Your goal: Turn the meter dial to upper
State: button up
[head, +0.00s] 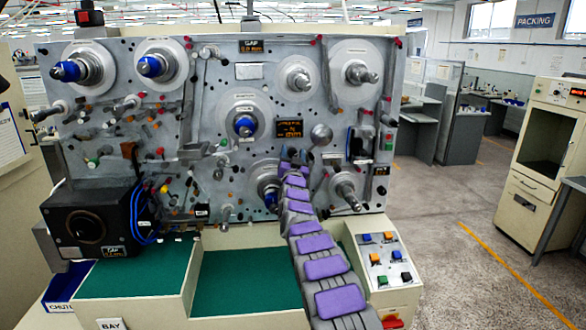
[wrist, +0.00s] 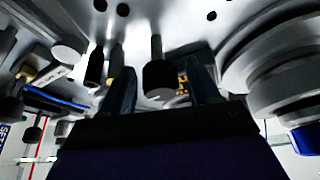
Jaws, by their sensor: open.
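My gripper (head: 293,156) is at the upper end of my purple and grey arm, close to the machine's grey panel, just below a small black display with orange text (head: 289,128). In the wrist view my gripper (wrist: 161,65) is open, with its two dark fingers apart. A black knob on a metal stem (wrist: 158,75) shows between the fingers, and I see no clear contact with it. The knob may be the meter dial, but no readable label confirms this. My gripper hides that spot in the head view. The display's wording is too small to read surely.
Spindles with pale discs surround the spot, including one with a blue hub (head: 244,126) and one partly behind my arm (head: 267,182). A large disc (wrist: 288,75) is close on the right in the wrist view. A button box (head: 388,262) stands lower right.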

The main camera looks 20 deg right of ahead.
jog(key=shift+s+a+f, duration=0.1)
jog(key=shift+s, duration=0.2)
jog(key=s+a, duration=0.3)
jog(key=s, duration=0.6)
jog(key=shift+a, duration=0.4)
jog(key=shift+s+a, duration=0.1)
jog(key=s+a+f+n+g+y, duration=0.15)
jog(key=s+a+f+g, duration=0.3)
jog(key=s, duration=0.45)
jog(key=s+a+f+n+g+y, duration=0.1)
jog(key=s+a+f+g+y, duration=0.3)
jog(key=s, duration=0.5)
jog(key=s+a+f+n+g+y, duration=0.15)
jog(key=s+a+g, duration=0.3)
jog(key=s, duration=0.55)
jog(key=s+a+f+n+g, duration=0.1)
jog(key=s+a+f+g, duration=0.1)
jog(key=s, duration=1)
jog(key=s+a+f+n+g+y, duration=0.1)
jog(key=s+a+g, duration=0.3)
jog(key=s, duration=0.8)
jog(key=s+a+f+n+g, duration=0.2)
jog(key=s+a+f+g, duration=0.1)
jog(key=s, duration=0.9)
jog(key=shift+s+f+y+b, duration=0.15)
jog(key=shift+f+y+b, duration=0.2)
jog(key=shift+f, duration=0.2)
